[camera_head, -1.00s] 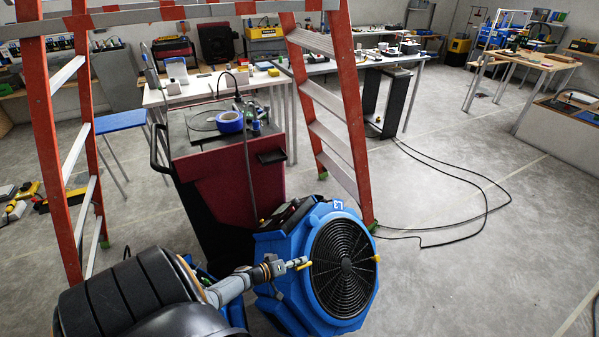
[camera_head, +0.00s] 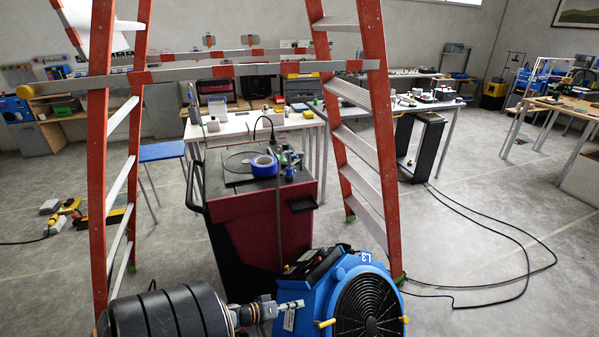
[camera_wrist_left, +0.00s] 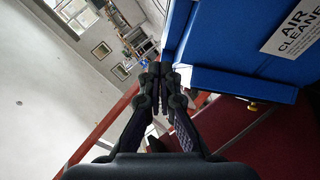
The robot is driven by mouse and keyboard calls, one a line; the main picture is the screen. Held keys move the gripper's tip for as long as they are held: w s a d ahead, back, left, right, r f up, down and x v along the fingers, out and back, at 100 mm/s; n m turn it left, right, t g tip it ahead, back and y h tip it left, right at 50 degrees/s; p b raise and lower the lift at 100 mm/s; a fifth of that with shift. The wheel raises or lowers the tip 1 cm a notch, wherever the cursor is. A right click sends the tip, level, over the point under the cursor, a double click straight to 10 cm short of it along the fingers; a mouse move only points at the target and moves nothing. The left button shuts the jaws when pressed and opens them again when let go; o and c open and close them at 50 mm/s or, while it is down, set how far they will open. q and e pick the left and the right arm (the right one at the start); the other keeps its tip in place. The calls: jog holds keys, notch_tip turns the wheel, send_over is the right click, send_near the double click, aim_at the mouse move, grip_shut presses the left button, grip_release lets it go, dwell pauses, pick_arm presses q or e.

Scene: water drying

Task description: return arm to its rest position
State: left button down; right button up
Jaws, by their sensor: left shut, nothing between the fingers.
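My left gripper (camera_head: 292,305) shows at the bottom of the head view, at the end of my arm that comes in from the lower left. It is beside the left side of the blue air cleaner (camera_head: 343,282), with the arm nearly level. In the left wrist view the two dark fingers of my gripper (camera_wrist_left: 160,70) are together with nothing between them. The blue air cleaner's side with its white label (camera_wrist_left: 297,32) fills the upper right of that view. Whether the gripper touches the cleaner I cannot tell. My right gripper does not show.
A red cart (camera_head: 262,228) stands behind the cleaner, with blue tape (camera_head: 263,166) on top. Orange ladders (camera_head: 375,150) with a striped bar flank it. A black cable (camera_head: 520,250) lies on the floor at right. The floor at right is otherwise largely clear.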

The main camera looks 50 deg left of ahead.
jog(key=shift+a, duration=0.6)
